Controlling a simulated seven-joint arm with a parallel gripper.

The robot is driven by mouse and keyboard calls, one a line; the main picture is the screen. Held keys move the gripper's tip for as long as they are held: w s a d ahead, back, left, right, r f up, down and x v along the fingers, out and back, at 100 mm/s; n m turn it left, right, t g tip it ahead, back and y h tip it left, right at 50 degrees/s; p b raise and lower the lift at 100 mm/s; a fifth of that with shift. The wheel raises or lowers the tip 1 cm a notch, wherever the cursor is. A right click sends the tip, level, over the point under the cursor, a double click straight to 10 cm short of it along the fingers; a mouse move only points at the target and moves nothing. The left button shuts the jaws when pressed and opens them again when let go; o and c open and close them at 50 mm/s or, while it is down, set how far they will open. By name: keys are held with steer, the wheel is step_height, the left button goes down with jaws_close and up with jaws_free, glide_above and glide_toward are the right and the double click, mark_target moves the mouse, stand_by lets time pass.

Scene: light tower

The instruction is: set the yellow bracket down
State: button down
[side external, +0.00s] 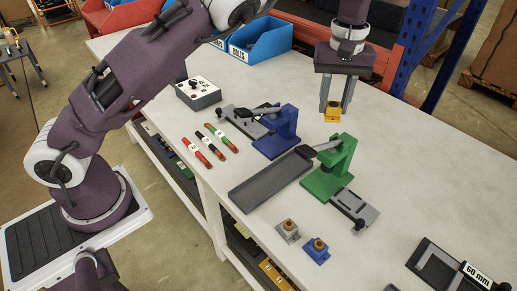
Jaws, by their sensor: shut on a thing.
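The yellow bracket (332,116) is a small block held at the tips of my gripper (334,108). My gripper points straight down with its two grey fingers shut on the bracket. The bracket appears to be above the white table (420,152), behind the green press. I cannot tell from this view how large the gap to the table is, or whether there is one. The bracket's underside is hidden.
A green press (334,172) and a blue press (282,132) stand mid-table. A long grey tray (270,181) lies beside the green press. Small grey (287,231) and blue (316,250) blocks sit near the front edge. The table right of my gripper is clear.

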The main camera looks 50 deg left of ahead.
steer(key=s+a+r+m, duration=0.1)
steer(key=a+r+m, duration=0.25)
steer(key=a, duration=0.35)
steer(key=s+a+r+m, duration=0.1)
steer(key=a+r+m, duration=0.1)
steer(key=a+m, duration=0.4)
steer(key=s+a+f, duration=0.1)
steer(key=s+f, duration=0.4)
steer(key=s, duration=0.6)
steer(key=w+d+f+n, duration=0.2)
steer(key=w+d+n, duration=0.9)
steer(key=d+n, duration=0.15)
steer(key=d+f+n, duration=0.3)
steer(key=d, duration=0.4)
steer(key=d+f+n, duration=0.3)
steer(key=d+n, duration=0.1)
steer(key=d, duration=0.3)
steer(key=shift+s+f+n, duration=0.2)
steer(key=shift+f+n, duration=0.1)
